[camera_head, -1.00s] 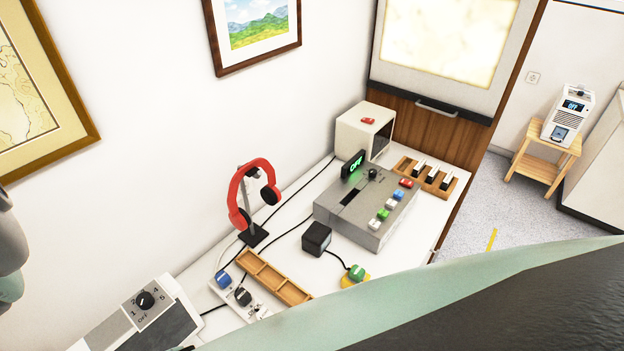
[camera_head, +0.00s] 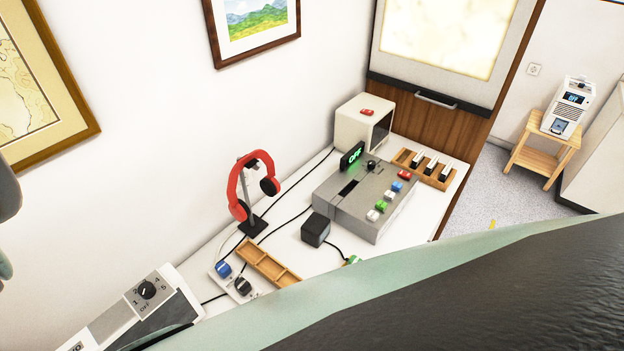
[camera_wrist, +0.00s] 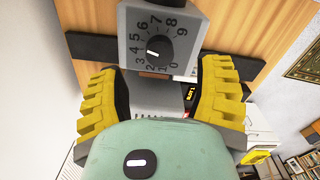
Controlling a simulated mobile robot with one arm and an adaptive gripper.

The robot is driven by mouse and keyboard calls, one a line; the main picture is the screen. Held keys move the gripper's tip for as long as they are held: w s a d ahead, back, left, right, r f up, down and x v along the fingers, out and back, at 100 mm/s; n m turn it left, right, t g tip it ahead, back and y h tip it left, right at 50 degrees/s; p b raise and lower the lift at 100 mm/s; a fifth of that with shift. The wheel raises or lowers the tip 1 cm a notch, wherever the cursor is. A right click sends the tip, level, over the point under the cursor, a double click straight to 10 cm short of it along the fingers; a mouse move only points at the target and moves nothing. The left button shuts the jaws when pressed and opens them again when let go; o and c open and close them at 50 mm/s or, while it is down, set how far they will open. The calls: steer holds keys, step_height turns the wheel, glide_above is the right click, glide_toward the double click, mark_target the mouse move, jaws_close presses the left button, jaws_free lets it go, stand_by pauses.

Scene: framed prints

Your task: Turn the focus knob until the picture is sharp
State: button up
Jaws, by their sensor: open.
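In the wrist view, a black round knob (camera_wrist: 153,50) with a white pointer mark sits on a grey box (camera_wrist: 130,22) with a dial numbered 0 to 9. No label shows that names it as the focus knob. My gripper (camera_wrist: 160,92) has its yellow ridged fingers spread wide to the left and right, with the knob beyond and between them; nothing is held. In the head view, a pale, blotchy lit panel (camera_head: 440,32) at the back shows no clear picture. My gripper's fingers are not visible in the head view.
The white table holds red headphones (camera_head: 252,185) on a stand, a grey console (camera_head: 368,205) with coloured buttons and an OFF display, a small black box (camera_head: 315,230) and a wooden tray (camera_head: 268,265). Another dial (camera_head: 147,289) is at lower left. My arm covers the lower right.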

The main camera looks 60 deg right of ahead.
steer(key=shift+s+a+f+p, duration=0.15)
steer(key=shift+f+p, duration=0.15)
steer(key=shift+f, duration=2.1)
jaws_close()
steer(key=shift+w, duration=0.2)
